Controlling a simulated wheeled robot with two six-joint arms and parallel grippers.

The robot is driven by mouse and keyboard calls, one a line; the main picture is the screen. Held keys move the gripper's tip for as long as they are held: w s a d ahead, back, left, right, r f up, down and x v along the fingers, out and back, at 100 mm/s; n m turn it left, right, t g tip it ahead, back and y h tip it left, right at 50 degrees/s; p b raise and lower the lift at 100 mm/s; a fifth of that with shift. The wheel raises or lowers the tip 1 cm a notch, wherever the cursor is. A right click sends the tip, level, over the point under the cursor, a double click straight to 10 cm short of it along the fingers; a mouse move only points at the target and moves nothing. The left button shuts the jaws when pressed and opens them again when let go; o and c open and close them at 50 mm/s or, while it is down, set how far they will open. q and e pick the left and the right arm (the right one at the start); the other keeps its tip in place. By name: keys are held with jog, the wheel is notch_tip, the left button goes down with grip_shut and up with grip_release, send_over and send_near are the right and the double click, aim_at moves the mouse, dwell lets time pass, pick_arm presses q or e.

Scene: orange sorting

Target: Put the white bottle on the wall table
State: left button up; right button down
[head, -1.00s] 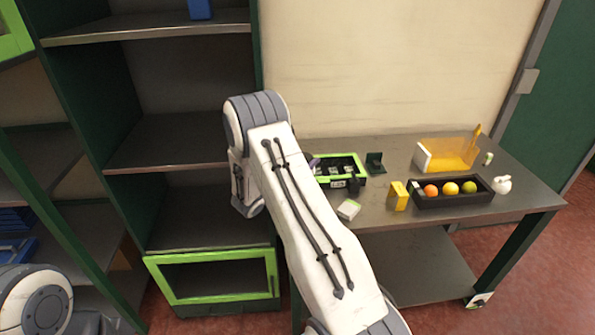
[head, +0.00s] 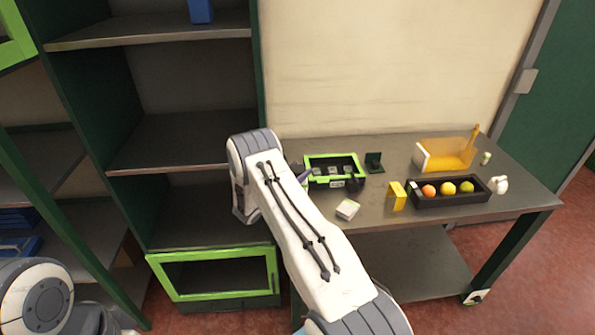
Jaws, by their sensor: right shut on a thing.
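The wall table (head: 405,222) is a grey metal table against the pale wall, at the right. My right arm reaches up from the bottom middle, in front of the table's left end. Only a small dark part of my right gripper (head: 304,178) shows past the arm, left of the green crate. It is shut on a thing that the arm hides. I cannot make out a white bottle in it. A small rounded white object (head: 499,185) stands on the table's right side; I cannot tell if it is a bottle. My left gripper is out of view.
A shelf unit (head: 165,140) stands left, with a green-framed door (head: 272,270) low down.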

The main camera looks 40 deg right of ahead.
jog(key=shift+f, duration=0.15)
jog(key=shift+c, duration=0.6)
grip_release()
jog(key=shift+r, duration=0.3)
jog(key=b+v, duration=0.4)
jog(key=v, duration=0.8)
jog(key=s+a+r+m+g+y, duration=0.1)
jog(key=s+a+r+m+y, duration=0.2)
jog(key=s+a+y, duration=0.3)
jog(key=s+a+r+m+g+y, duration=0.1)
jog(key=s+a+r+m+y, duration=0.3)
jog(key=s+a, duration=1.1)
jog(key=s+a+r+m+g+y, duration=0.2)
jog(key=s+a+m+y, duration=0.4)
jog(key=s+a, duration=0.5)
jog(key=s+r+y, duration=0.1)
jog(key=y, duration=0.1)
jog(key=shift+s+r+m+y, duration=0.15)
jog(key=shift+r+m+y, duration=0.05)
jog(key=shift+m+y, duration=0.1)
